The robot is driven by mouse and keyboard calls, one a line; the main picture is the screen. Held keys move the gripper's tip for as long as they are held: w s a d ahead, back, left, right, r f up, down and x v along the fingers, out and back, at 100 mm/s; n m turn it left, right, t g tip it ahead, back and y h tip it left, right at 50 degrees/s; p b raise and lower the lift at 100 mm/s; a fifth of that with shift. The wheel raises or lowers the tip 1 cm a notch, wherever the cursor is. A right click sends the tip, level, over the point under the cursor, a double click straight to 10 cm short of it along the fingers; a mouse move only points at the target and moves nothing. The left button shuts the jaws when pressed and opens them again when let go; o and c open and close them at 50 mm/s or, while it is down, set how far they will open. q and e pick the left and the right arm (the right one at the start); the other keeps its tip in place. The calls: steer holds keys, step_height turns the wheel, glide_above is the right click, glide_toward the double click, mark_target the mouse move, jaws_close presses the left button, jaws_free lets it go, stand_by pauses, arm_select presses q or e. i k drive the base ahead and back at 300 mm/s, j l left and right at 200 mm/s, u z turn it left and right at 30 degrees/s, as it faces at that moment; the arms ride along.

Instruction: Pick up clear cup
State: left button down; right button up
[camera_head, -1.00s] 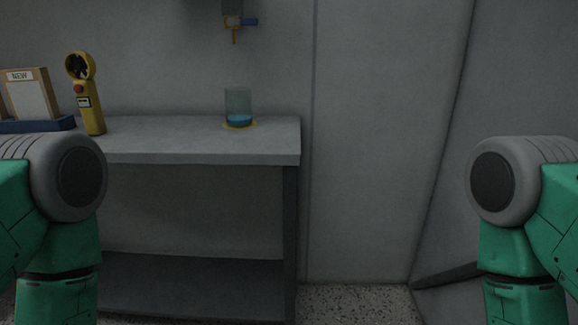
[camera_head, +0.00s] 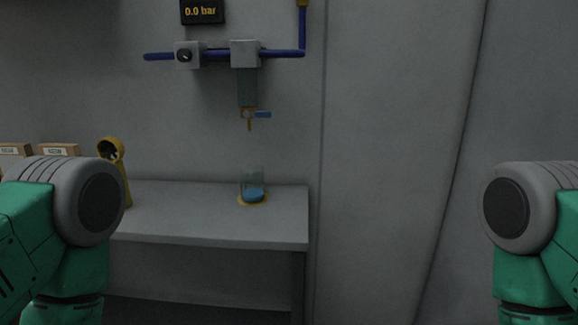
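The clear cup (camera_head: 252,182) stands upright on the grey table (camera_head: 200,222), towards its back right. It holds some blue liquid at the bottom and stands on a yellow ring mark (camera_head: 240,202). A tap hangs on the wall above it, with a gap between. My two arms show at the left and right edges only as green and grey links. Neither gripper is in view.
The tap (camera_head: 249,116) has a blue lever and hangs from a blue pipe (camera_head: 285,53) under a display (camera_head: 202,11) reading 0.0 bar. A yellow handheld device (camera_head: 112,150) stands on the table at left, partly hidden by my arm. Framed signs (camera_head: 58,150) stand behind it.

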mark_target(252, 179)
steer(key=i+j+z, duration=0.1)
steer(key=j, duration=0.4)
steer(key=i+j+z, duration=0.15)
steer(key=j, duration=0.4)
steer(key=i+j+z, duration=0.1)
steer(key=j, duration=0.4)
steer(key=i+j+z, duration=0.15)
steer(key=j, duration=0.4)
